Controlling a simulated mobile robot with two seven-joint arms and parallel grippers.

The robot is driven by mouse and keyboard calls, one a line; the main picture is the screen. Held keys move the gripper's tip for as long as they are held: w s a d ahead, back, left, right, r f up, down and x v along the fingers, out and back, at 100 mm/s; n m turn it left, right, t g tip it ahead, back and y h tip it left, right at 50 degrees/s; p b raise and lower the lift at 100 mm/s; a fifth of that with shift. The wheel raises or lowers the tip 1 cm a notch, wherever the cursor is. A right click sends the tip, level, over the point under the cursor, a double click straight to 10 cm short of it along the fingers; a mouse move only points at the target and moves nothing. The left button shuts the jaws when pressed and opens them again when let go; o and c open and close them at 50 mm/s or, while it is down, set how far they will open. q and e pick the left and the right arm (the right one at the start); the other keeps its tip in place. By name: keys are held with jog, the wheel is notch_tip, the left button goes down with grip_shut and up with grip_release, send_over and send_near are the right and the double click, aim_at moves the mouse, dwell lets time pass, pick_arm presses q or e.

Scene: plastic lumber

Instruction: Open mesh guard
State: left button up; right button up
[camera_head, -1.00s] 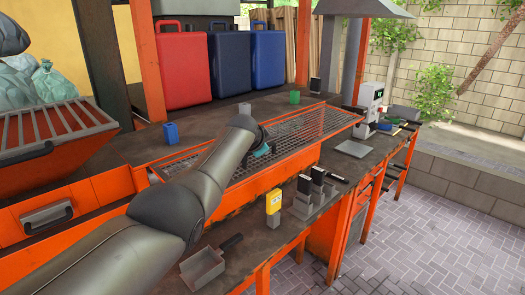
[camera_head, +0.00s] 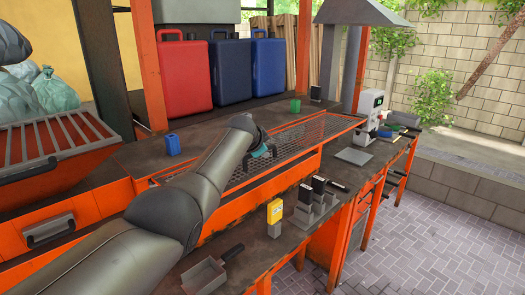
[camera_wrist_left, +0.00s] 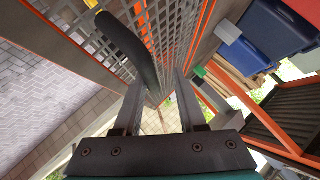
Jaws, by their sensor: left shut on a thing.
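The mesh guard (camera_head: 318,132) is a long grey wire mesh in an orange frame, lying along the middle of the bench in the head view. It also fills the upper left of the left wrist view (camera_wrist_left: 172,25). Its dark curved handle (camera_wrist_left: 126,42) stands out from the mesh in the wrist view. My left gripper (camera_wrist_left: 158,100) is shut on this handle, which runs between the two fingers. In the head view my left gripper (camera_head: 264,146) is at the mesh, its fingers mostly hidden behind my arm. My right gripper is in neither current view.
Red (camera_head: 187,75) and blue (camera_head: 268,65) canisters stand behind the guard. A blue block (camera_head: 172,145) and green cup (camera_head: 295,106) sit on the bench. A yellow device (camera_head: 274,217), a scoop (camera_head: 206,272) and a scale (camera_head: 354,156) lie along the front ledge.

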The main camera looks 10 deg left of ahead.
pick_arm(q)
jog(key=shift+o, duration=1)
jog(key=shift+f, duration=0.15)
jog(key=shift+s, duration=0.15)
jog(key=shift+p+v, duration=0.75)
jog(key=shift+v, duration=1.65)
jog(key=b+v, duration=0.1)
jog(key=v, duration=0.9)
jog(key=shift+r, duration=0.25)
